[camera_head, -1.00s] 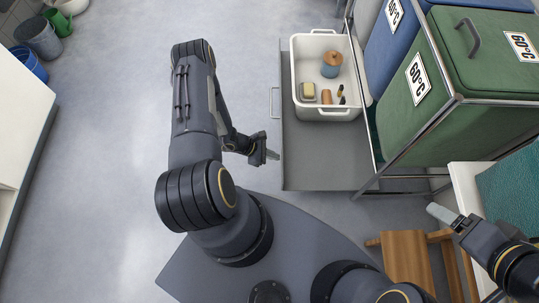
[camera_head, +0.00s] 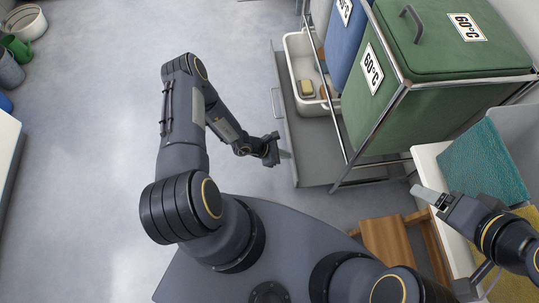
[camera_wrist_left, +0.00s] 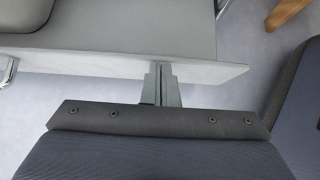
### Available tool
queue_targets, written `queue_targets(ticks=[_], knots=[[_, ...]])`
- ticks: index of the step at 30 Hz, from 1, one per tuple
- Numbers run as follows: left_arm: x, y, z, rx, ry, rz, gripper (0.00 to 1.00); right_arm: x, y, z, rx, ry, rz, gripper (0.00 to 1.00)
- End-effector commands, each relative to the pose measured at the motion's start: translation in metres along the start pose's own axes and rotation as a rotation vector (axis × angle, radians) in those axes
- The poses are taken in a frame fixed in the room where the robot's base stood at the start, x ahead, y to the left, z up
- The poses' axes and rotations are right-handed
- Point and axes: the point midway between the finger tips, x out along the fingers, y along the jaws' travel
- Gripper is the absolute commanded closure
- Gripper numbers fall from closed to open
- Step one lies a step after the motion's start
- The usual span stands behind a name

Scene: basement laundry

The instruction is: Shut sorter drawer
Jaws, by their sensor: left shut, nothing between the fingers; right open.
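The sorter drawer (camera_head: 313,160) is a grey tray sticking partly out to the left from under the laundry sorter (camera_head: 402,90). Its front has a bar handle (camera_head: 274,102), and the front edge also crosses the left wrist view (camera_wrist_left: 100,60). My left gripper (camera_head: 286,154) is shut and empty, at the near end of the drawer front. In the left wrist view its fingertips (camera_wrist_left: 163,68) meet the front panel and appear to touch it. My right gripper (camera_head: 424,193) is open and empty, near the white bench at right.
A white tub (camera_head: 298,88) with a bar of soap (camera_head: 306,88) stands in the drawer, partly hidden by the sorter. Blue and green 60°C bags fill the sorter. A wooden stool (camera_head: 388,240) stands nearby at right. Floor to the left is clear; buckets stand far left.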

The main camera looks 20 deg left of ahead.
Motion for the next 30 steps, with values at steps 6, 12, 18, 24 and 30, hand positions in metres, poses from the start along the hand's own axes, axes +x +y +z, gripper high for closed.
queue_targets(ticks=[6, 12, 18, 24, 30], knots=[[0.039, -0.001, 0.037, 0.003, -0.001, -0.003, 1.0, -0.007, -0.003, -0.003, 0.0, 0.0, 0.0, 0.25], [0.068, -0.001, 0.061, 0.002, 0.0, -0.002, 1.0, -0.009, -0.004, -0.005, 0.0, 0.0, 0.0, 0.25], [0.084, -0.001, 0.075, 0.0, 0.001, -0.001, 1.0, -0.01, -0.005, -0.005, 0.0, 0.0, 0.0, 0.25], [0.091, 0.0, 0.081, 0.0, 0.0, 0.0, 1.0, -0.011, -0.005, -0.005, 0.0, 0.0, 0.0, 0.25], [0.093, 0.0, 0.083, -0.001, -0.004, 0.001, 1.0, -0.01, -0.005, -0.005, 0.0, 0.0, 0.0, 0.25]])
